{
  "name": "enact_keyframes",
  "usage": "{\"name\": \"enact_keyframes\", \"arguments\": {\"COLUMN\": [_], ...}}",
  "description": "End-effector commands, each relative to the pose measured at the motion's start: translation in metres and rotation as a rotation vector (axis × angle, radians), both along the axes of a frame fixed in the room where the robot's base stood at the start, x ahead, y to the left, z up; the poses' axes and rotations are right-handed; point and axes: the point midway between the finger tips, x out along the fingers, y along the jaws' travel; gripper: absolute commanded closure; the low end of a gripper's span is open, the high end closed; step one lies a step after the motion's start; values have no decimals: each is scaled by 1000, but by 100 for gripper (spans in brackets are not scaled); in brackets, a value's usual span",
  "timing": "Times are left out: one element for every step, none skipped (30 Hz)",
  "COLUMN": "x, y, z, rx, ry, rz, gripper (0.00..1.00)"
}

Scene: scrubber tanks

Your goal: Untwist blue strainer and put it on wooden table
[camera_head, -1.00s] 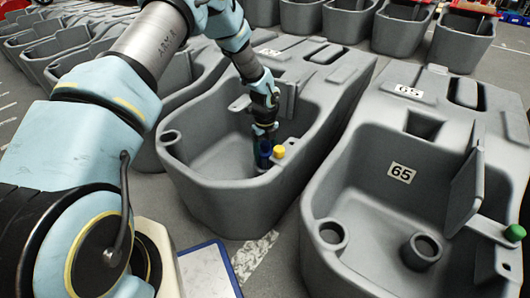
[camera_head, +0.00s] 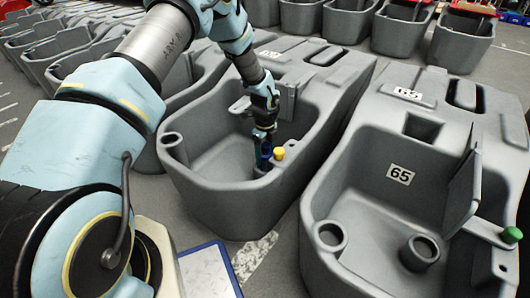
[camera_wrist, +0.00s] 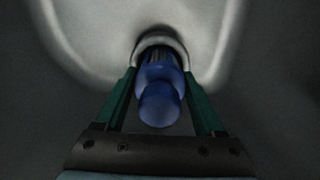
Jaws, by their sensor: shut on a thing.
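The blue strainer (camera_wrist: 158,98) shows in the wrist view, its rounded end toward the camera and its far end at a round grey port (camera_wrist: 160,42) in the tank. My gripper (camera_wrist: 160,85) has a green finger on each side of the strainer and is shut on it. The strainer (camera_head: 265,158) is mostly hidden there by the fingers. Whether it is still seated in the port, I cannot tell. The wooden table is not clearly seen.
Tank walls surround my gripper closely. A tank marked 65 (camera_head: 345,200) with a green cap (camera_head: 512,235) stands to the right. A blue-edged white board or tray (camera_head: 208,272) is at the front. More tanks line the back.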

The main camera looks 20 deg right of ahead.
Motion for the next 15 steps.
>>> {"name": "enact_keyframes", "arguments": {"x": [0,0,0,1,1,1,1,1,1,1,0,0,0,0,0], "y": [-1,0,0,0,0,-1,0,-1,0,-1,-1,-1,-1,-1,-1], "z": [1,1,1,0,0,0,0,0,0,1,1,2,2,2,2], "rx": [-1,-1,-2,-2,-2,-2,-2,-2,-2,-2,-2,-1,-1,-1,-1], "ry": [0,0,-1,-1,-1,-1,-1,-1,-1,-1,-1,0,0,-1,0], "rz": [17,22,25,25,24,24,24,23,25,31,44,70,97,126,168], "gripper": [96,96,96,96,96,96,96,96,96,96,96,96,95,95,95]}}
